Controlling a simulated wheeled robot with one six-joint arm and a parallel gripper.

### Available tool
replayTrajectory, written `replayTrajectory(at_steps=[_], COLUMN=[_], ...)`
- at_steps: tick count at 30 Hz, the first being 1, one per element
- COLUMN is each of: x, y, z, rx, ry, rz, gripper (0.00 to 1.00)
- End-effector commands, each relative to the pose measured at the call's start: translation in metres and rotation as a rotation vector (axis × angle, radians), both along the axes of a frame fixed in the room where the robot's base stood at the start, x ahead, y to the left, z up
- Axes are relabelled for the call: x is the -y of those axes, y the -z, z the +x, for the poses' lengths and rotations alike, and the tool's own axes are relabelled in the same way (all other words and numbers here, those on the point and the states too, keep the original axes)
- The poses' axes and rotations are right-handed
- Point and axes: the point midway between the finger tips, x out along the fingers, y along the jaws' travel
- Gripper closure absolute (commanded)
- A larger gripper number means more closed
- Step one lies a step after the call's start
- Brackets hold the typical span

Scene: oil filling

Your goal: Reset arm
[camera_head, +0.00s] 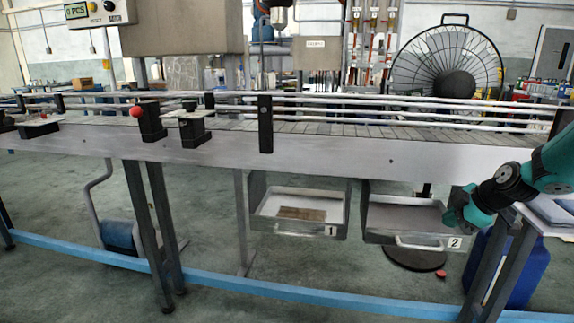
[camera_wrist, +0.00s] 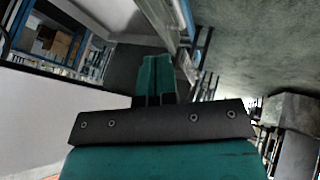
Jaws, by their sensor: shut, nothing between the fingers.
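My gripper (camera_head: 452,219) is at the right of the head view, beside the right end of the drawer marked 2 and below the conveyor. In the wrist view my gripper (camera_wrist: 154,75) has its green fingers together, with nothing held between them. My green and black arm comes in from the right edge of the head view.
The conveyor (camera_head: 330,155) with rails crosses the whole head view. Drawer 1 (camera_head: 290,228) holds brown pieces; drawer 2 (camera_head: 400,240) looks empty. A blue drum (camera_head: 528,275) and table legs stand below my arm. A blue bar (camera_head: 300,288) runs low across the front.

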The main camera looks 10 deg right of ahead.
Motion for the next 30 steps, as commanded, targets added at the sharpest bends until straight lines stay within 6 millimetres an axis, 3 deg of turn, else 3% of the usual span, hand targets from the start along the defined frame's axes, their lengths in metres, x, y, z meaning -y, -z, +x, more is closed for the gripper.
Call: replayTrajectory(at_steps=[4, 7, 12, 15, 19, 25, 27, 30], x=[-0.081, -0.151, -0.252, -0.29, -0.318, -0.336, -0.335, -0.335], y=[-0.037, -0.064, -0.097, -0.108, -0.114, -0.114, -0.139, -0.162], z=[-0.012, -0.041, -0.121, -0.172, -0.233, -0.319, -0.317, -0.316], rx=[-0.081, -0.182, -0.377, -0.476, -0.58, -0.705, -0.71, -0.711], ry=[0.009, 0.037, 0.115, 0.169, 0.237, 0.347, 0.362, 0.362], rz=[0.089, 0.164, 0.25, 0.269, 0.271, 0.247, 0.249, 0.25], gripper=[1.0, 1.0, 1.0, 1.0, 1.0, 1.0, 1.0, 1.0])
